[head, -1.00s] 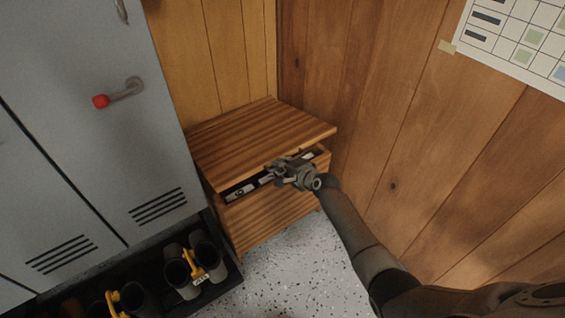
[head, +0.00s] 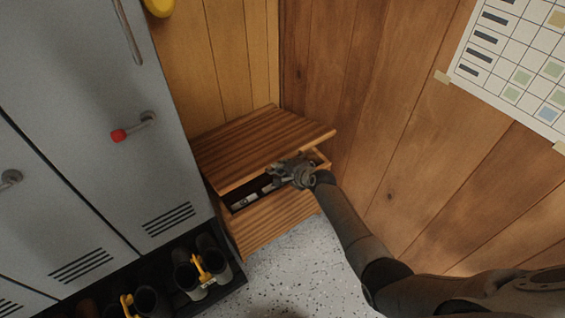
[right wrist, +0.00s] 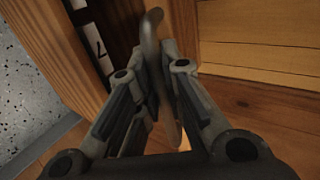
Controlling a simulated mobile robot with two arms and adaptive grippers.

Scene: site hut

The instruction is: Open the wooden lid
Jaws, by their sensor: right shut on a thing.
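The wooden lid (head: 265,142) covers the top of a wooden chest (head: 275,228) in the corner. It is partly raised, tilted with its front edge up, and a dark gap shows beneath it. Pale items (head: 243,203) show inside through the gap. My right gripper (head: 280,170) is at the lid's front edge, right of its middle. In the right wrist view, its fingers (right wrist: 163,75) are closed around a thin grey curved handle (right wrist: 151,38). How the handle joins the lid is hidden. My left gripper is not in view.
Wood-panelled walls (head: 390,130) are close behind and right. Speckled floor (head: 300,270) is clear in front.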

